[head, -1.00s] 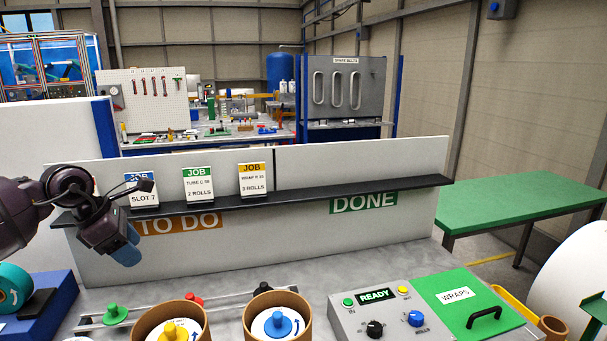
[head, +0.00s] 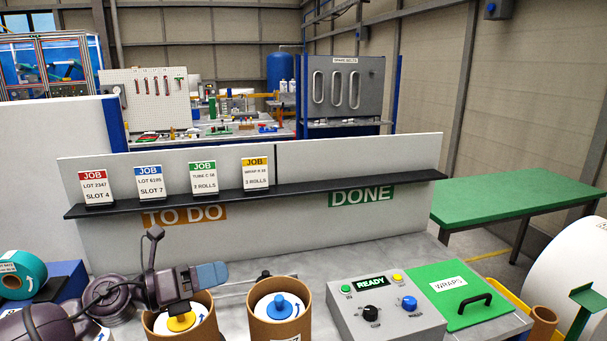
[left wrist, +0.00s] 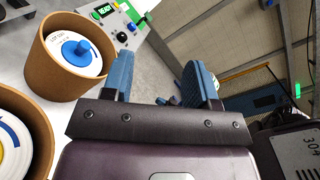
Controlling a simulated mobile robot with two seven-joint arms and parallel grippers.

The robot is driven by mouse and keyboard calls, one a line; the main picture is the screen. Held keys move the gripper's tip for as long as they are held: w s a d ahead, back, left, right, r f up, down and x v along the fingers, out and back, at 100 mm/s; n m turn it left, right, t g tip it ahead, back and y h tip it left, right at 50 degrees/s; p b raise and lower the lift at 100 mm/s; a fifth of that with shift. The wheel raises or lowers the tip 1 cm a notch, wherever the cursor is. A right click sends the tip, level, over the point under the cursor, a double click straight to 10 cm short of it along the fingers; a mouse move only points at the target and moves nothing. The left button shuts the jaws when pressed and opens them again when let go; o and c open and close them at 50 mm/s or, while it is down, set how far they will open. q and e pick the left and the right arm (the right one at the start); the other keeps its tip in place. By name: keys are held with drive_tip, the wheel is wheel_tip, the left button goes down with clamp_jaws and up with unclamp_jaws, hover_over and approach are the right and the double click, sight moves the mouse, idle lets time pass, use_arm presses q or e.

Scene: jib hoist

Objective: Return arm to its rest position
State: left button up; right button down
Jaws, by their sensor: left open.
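My left arm comes in from the lower left in the head view. Its gripper (head: 210,276) hangs over the bench, above and just behind the cardboard tube with the yellow knob (head: 181,321). In the left wrist view its two blue fingers (left wrist: 160,85) stand apart with nothing between them. The tube with the blue knob (head: 279,307) is to the right of the gripper in the head view; it also shows at upper left in the left wrist view (left wrist: 75,55). My right gripper does not show.
A black shelf (head: 300,196) holds several job cards above the TO DO sign (head: 185,215). A control box reading READY (head: 380,308) and a green WRAPS lid (head: 465,297) are at the right. A teal roll (head: 22,274) sits at the left.

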use_arm(q)
drive_tip(key=s+a+f+n+t+y, duration=0.45)
drive_tip(key=n+y, duration=0.35)
drive_tip(key=n, duration=0.7)
drive_tip(key=s+a+f+n+t+y, duration=0.45)
drive_tip(key=n+y, duration=0.45)
drive_tip(key=n, duration=0.6)
drive_tip(key=s+a+f+n+g, duration=0.1)
drive_tip(key=s+f+n+g, duration=0.5)
drive_tip(key=s, duration=0.5)
drive_tip(key=s+a+f+n+g, duration=0.2)
drive_tip(key=s+f+n+g, duration=0.2)
drive_tip(key=s+f+g, duration=0.45)
drive_tip(key=w+f+t+b, duration=0.2)
drive_tip(key=f+t+b, duration=0.2)
drive_tip(key=f, duration=0.6)
drive_tip(key=w+f+t+h+b, duration=0.1)
drive_tip(key=w+f+t+b, duration=0.2)
drive_tip(key=f+b, duration=0.3)
wheel_tip(320, 180, down, 4)
drive_tip(key=shift+d+f+m+t, duration=0.2)
drive_tip(key=shift+m+t, duration=0.1)
drive_tip(key=shift+t, duration=0.45)
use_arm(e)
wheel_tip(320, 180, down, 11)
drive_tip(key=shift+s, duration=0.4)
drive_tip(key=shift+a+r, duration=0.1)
